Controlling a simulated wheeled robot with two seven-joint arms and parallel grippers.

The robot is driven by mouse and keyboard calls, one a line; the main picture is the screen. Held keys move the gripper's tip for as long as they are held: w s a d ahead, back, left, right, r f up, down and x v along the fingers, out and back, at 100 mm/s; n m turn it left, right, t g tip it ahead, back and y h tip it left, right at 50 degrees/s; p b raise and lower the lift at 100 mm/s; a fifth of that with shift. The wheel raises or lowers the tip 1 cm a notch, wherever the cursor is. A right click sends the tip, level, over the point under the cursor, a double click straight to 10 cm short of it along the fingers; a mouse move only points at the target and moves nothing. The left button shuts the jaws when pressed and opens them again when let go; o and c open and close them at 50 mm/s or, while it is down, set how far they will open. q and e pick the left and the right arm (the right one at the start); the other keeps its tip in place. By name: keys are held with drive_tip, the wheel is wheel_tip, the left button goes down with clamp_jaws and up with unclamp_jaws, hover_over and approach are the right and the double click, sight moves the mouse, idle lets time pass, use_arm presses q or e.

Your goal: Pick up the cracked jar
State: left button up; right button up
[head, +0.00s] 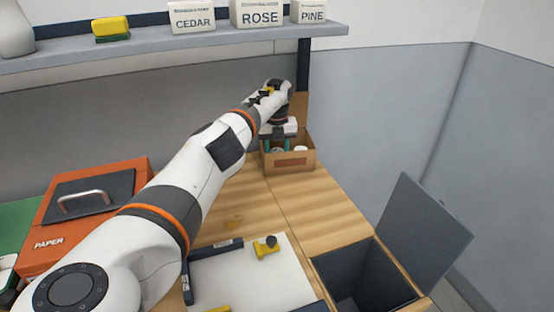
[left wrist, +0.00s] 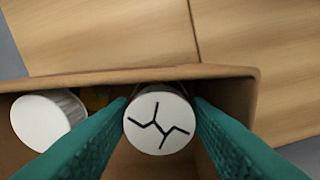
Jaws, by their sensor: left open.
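The cracked jar (left wrist: 158,124) shows in the left wrist view as a white round lid with black crack lines, inside a cardboard box (left wrist: 130,76). My left gripper (left wrist: 158,112) is open, with one teal finger on each side of the jar. I cannot tell whether the fingers touch it. A second white jar (left wrist: 48,120) with a plain lid is in the same box, to the left of the left finger. In the head view my left gripper (head: 278,145) reaches down into the box (head: 289,164) at the back of the table. My right gripper is not in view.
A shelf (head: 180,46) with CEDAR, ROSE and PINE containers runs above the table. An orange PAPER bin (head: 85,215) stands at left. A dark open bin (head: 365,272) with a raised lid is at front right. A white board (head: 250,275) lies in front.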

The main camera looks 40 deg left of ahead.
use_arm(q)
drive_tip(key=shift+c, duration=0.4)
drive_tip(key=c, duration=0.6)
drive_tip(key=shift+r, duration=0.15)
